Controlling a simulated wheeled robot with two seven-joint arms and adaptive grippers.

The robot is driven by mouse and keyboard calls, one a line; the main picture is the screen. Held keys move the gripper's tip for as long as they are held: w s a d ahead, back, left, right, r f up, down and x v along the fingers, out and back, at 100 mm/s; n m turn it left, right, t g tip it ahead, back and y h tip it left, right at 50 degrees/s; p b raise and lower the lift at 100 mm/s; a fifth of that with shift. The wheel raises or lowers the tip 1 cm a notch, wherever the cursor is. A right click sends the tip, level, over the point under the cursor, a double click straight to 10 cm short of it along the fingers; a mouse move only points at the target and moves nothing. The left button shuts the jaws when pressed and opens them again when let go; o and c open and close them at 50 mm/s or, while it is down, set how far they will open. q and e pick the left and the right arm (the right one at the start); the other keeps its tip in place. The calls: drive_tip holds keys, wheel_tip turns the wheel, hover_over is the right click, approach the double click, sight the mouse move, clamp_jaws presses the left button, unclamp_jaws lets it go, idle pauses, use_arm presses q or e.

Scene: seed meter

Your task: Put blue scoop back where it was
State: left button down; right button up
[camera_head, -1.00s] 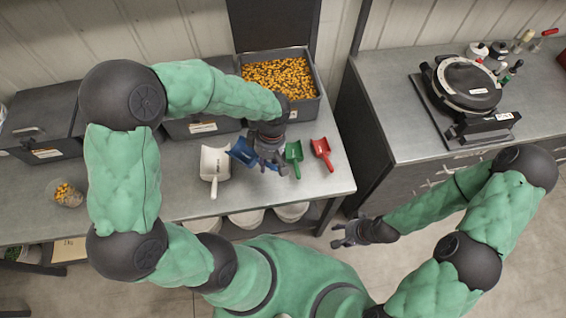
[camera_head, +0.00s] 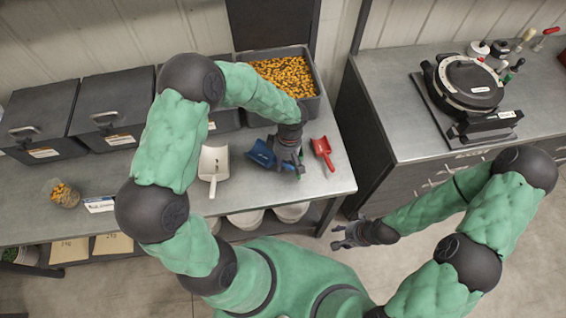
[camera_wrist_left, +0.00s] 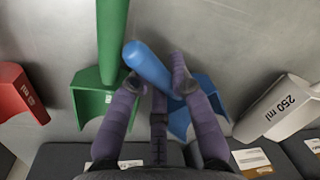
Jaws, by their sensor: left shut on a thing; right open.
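The blue scoop (camera_head: 262,153) is in my left gripper (camera_head: 296,172), at the right part of the left bench. In the left wrist view, the gripper's fingers (camera_wrist_left: 157,78) close around the blue handle (camera_wrist_left: 150,68), which slants up and left. The scoop's blue bowl (camera_wrist_left: 207,90) is partly hidden behind a finger. Its handle end overlaps the edge of the green scoop (camera_wrist_left: 110,45) in the picture; I cannot tell if they touch. My right gripper (camera_head: 345,236) is open and empty, off the bench.
A white scoop (camera_head: 213,165) marked 250 ml lies left of the blue one, and a red scoop (camera_head: 322,150) lies to the right. A grey bin (camera_head: 313,105) of yellow-orange seed stands behind. Bare bench lies between the white and blue scoops.

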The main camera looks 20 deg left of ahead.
use_arm(q)
drive_tip(key=shift+f, duration=0.1)
drive_tip(key=c, duration=1.4)
unclamp_jaws()
drive_tip(key=shift+r, duration=0.25)
wheel_tip(320, 180, up, 12)
drive_tip(key=w+p, duration=0.1)
drive_tip(key=w, duration=0.1)
drive_tip(key=shift+d+f+p, duration=0.15)
drive_tip(key=shift+d+p, duration=0.15)
drive_tip(key=shift+d, duration=0.15)
